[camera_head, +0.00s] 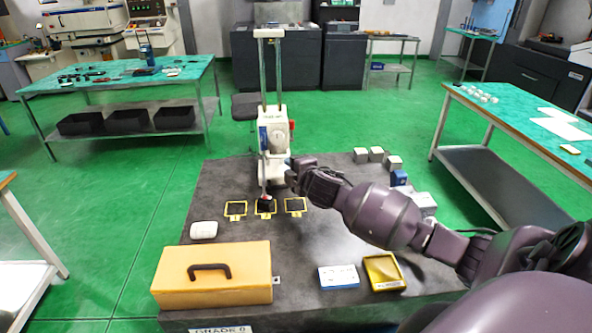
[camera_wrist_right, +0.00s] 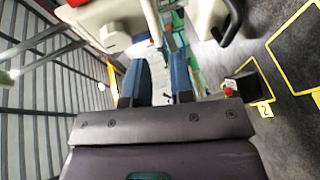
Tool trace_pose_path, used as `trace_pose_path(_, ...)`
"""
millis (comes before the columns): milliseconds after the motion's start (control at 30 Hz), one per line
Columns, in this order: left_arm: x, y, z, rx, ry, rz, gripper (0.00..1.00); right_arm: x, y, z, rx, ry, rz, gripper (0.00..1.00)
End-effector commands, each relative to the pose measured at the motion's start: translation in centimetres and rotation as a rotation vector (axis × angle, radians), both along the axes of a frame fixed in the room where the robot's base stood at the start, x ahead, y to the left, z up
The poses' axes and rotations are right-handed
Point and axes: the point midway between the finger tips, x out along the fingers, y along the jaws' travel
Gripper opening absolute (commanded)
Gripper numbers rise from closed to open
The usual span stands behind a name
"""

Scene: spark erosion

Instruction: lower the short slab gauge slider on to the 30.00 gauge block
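The gauge stand has two upright rods (camera_head: 280,75) and a white slider (camera_head: 273,132) with a round dial and a red knob. A thin stem runs down from the slider to a dark block (camera_head: 265,204) in the middle yellow-framed spot. In the right wrist view this black block (camera_wrist_right: 246,85) sits at the mark "2" with a red tip (camera_wrist_right: 230,88) at its edge; contact is unclear. No 30.00 marking is legible. My right gripper (camera_head: 290,166) is right beside the slider's lower part. Its fingers (camera_wrist_right: 159,80) are apart with nothing clearly between them. My left gripper is out of view.
Yellow frames (camera_head: 235,209) (camera_head: 295,205) flank the middle spot. An orange case (camera_head: 213,276), a white rounded object (camera_head: 203,230), a blue-white card (camera_head: 338,277) and a yellow tray (camera_head: 401,284) lie in front. Small metal blocks (camera_head: 376,154) stand behind my right arm.

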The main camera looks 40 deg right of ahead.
Motion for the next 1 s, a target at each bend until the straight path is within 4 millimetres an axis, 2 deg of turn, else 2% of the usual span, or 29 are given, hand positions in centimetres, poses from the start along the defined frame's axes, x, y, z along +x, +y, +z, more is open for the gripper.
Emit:
trace_pose_path(100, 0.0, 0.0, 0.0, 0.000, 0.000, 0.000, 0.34, -1.3, 0.2, 0.3, 0.000, 0.000, 0.000, 0.22)
trace_pose_path(300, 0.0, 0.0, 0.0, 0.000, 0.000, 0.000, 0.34, -2.2, 0.3, 0.5, 0.000, 0.000, 0.000, 0.22)
trace_pose_path(1000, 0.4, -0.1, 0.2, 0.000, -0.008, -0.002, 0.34, -2.3, 0.3, 0.5, 0.000, 0.000, 0.000, 0.22)
